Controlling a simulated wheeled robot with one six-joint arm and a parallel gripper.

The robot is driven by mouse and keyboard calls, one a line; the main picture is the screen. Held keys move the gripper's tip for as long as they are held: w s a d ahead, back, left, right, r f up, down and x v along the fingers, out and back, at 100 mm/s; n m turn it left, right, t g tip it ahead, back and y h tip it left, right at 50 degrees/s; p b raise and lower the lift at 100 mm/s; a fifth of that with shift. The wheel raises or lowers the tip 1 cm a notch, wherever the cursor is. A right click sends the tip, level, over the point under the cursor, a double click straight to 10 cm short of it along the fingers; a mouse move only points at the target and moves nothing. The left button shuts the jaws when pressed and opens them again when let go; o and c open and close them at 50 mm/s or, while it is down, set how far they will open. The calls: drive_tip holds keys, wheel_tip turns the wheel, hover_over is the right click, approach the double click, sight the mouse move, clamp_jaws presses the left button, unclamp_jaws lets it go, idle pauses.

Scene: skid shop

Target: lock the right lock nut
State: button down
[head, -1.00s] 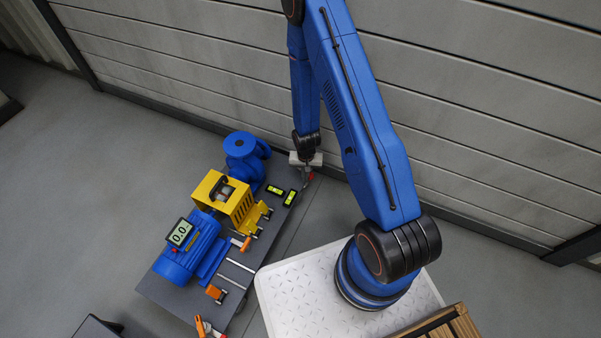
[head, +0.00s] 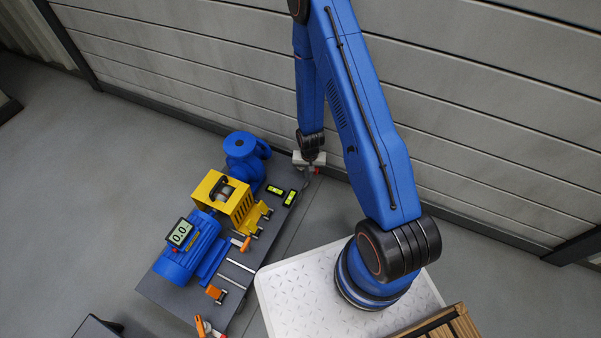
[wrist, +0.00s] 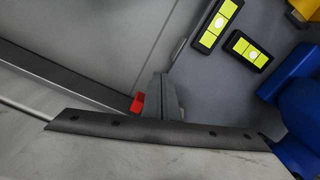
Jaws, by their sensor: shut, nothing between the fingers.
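The dark skid plate (head: 160,292) carries a blue motor (head: 188,256) and a yellow slotted guard (head: 225,198). Small orange-ended fittings sit along its near side, one by the motor's upper end (head: 246,243) and one near its lower end (head: 216,293). I cannot tell which of these is the right lock nut; no nut shows clearly. My gripper (head: 309,170) hangs past the skid's far right edge, near the wall, away from these fittings. In the wrist view its fingers (wrist: 161,98) are together and empty, with a red part (wrist: 137,103) beside them.
A blue pump (head: 245,158) stands at the skid's far end. Two yellow-green levels (head: 275,190) lie near it, and show in the wrist view (wrist: 247,50). A grey digital readout (head: 180,232) reading 0.0 sits on the motor. The panelled wall (head: 450,130) is close behind my gripper.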

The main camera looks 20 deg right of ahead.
drive_tip(key=shift+s+a, duration=0.3)
drive_tip(key=shift+s, duration=0.05)
wheel_tip(320, 180, up, 7)
idle(0.7)
idle(0.5)
drive_tip(key=s+r+n+t, duration=0.2)
drive_tip(key=s+r, duration=0.1)
drive_tip(key=r, duration=3)
drive_tip(key=s+d+r+n+t, duration=0.1)
drive_tip(key=s+r+n+t, duration=0.1)
drive_tip(key=s+r, duration=1.6)
drive_tip(key=shift+s+d+r+n+t, duration=0.2)
drive_tip(key=shift+s+r+n+t, duration=0.25)
drive_tip(key=shift+s, duration=1.95)
